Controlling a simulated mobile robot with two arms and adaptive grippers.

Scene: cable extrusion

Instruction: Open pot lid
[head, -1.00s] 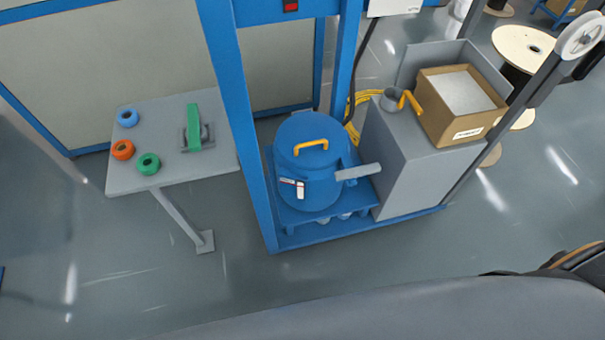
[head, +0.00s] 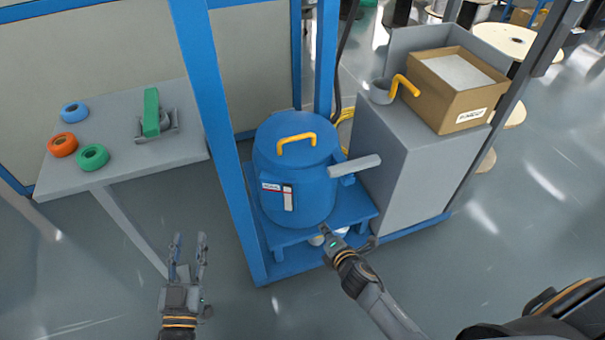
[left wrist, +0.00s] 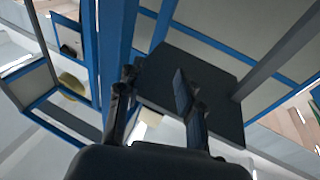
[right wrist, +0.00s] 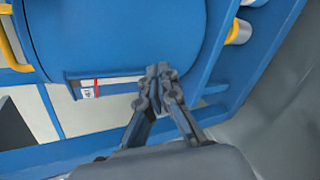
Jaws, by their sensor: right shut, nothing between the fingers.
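The blue pot (head: 298,200) stands upright on a blue stand in the frame, with its lid (head: 292,136) on top. The lid has a yellow arched handle (head: 296,141). A grey bar (head: 355,166) sticks out at the pot's right side. My right gripper (head: 333,239) is shut and empty, low in front of the pot near the stand's edge. In the right wrist view its closed fingertips (right wrist: 158,76) show in front of the blue pot body (right wrist: 130,40). My left gripper (head: 188,240) is open and empty, left of the frame's post and away from the pot.
A blue post (head: 215,130) stands between my left gripper and the pot. A grey table (head: 120,155) at left holds tape rolls and a green-handled tool. A grey cabinet (head: 420,170) with a cardboard box (head: 455,98) and a yellow-handled ladle stands right of the pot.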

